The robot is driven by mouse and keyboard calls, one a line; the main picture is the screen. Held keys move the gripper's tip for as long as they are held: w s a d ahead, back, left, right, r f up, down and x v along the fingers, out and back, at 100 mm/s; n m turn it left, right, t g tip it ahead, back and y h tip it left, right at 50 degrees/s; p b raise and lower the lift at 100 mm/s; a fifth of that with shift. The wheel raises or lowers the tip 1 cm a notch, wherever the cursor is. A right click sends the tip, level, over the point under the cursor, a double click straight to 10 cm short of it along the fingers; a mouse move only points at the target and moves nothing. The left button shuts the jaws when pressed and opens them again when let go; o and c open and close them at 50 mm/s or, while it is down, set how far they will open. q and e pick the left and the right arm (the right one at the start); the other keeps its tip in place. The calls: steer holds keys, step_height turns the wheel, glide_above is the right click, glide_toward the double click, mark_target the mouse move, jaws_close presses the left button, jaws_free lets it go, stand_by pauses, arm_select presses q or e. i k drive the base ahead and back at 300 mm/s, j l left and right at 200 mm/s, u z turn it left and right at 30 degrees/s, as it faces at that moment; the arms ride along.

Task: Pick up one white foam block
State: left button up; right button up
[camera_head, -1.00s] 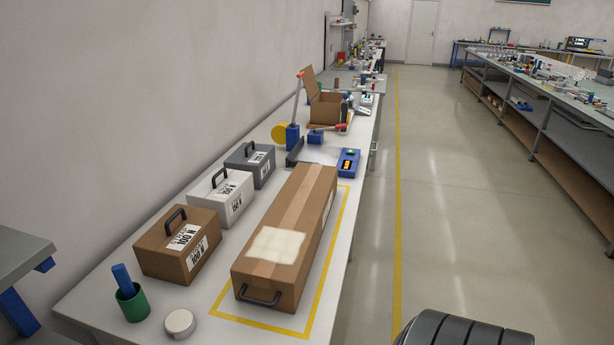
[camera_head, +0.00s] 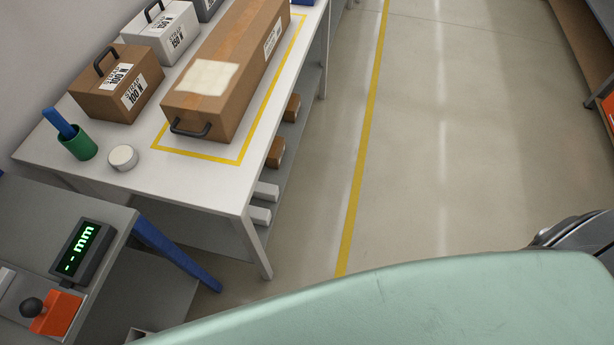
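Two white blocks, which look like the white foam blocks, lie on the lower shelf under the white table, near its front right leg. One white block (camera_head: 267,190) is slightly farther back and the other white block (camera_head: 260,214) is nearer. Only their ends stick out past the tabletop's edge; the rest is hidden beneath it. Neither of my grippers is in view.
On the white table (camera_head: 205,190) are a long brown carton (camera_head: 235,60), a brown case (camera_head: 118,82), a green cup (camera_head: 78,143) and a white round tin (camera_head: 123,157). Brown boxes (camera_head: 276,152) share the lower shelf. A grey bench with a display (camera_head: 82,252) stands front left. Floor right is clear.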

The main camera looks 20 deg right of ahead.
mark_target(264, 191)
steer(key=i+l+u, duration=0.2)
steer(key=i+l, duration=0.2)
steer(key=l, duration=0.25)
steer(key=i+l+u, duration=0.15)
steer(key=l, duration=0.2)
steer(key=i+l+u, duration=0.1)
steer(key=l, duration=0.25)
steer(key=i+l+u, duration=0.1)
steer(key=l, duration=0.3)
steer(key=i+l+u, duration=0.1)
steer(key=i+l, duration=0.15)
steer(key=l, duration=0.15)
steer(key=i+l+u, duration=0.1)
steer(key=l, duration=0.3)
steer(key=i+l+u, duration=0.1)
steer(key=l, duration=0.3)
